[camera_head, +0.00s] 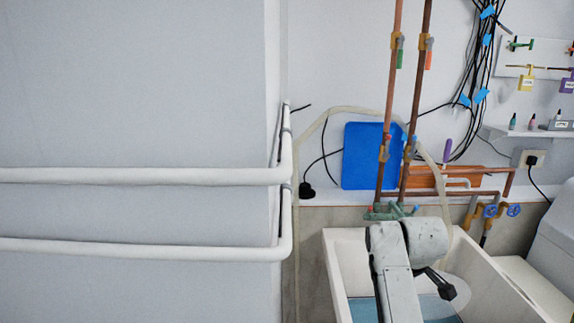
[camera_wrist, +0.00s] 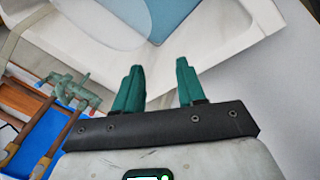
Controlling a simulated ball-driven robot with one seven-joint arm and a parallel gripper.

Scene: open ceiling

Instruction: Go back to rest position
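My gripper (camera_wrist: 159,63) has two green fingers that stand apart with nothing between them. In the head view my grey arm reaches up from the bottom edge, over the white sink (camera_head: 337,268). A dark end part shows at the arm's lower right, but the fingers cannot be made out there. In the wrist view the fingers point toward the sink's pale rim (camera_wrist: 215,45), with the blue sink bottom (camera_wrist: 172,14) beyond. I cannot tell how far the fingers are from the rim.
White pipes (camera_head: 140,176) run along the left wall. Copper pipes (camera_head: 417,90) with valves rise behind the sink, near a blue panel (camera_head: 360,155). A translucent round disc (camera_wrist: 95,18) shows at the sink. A shelf (camera_head: 530,133) with small bottles is at right. A white appliance (camera_head: 555,240) stands right.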

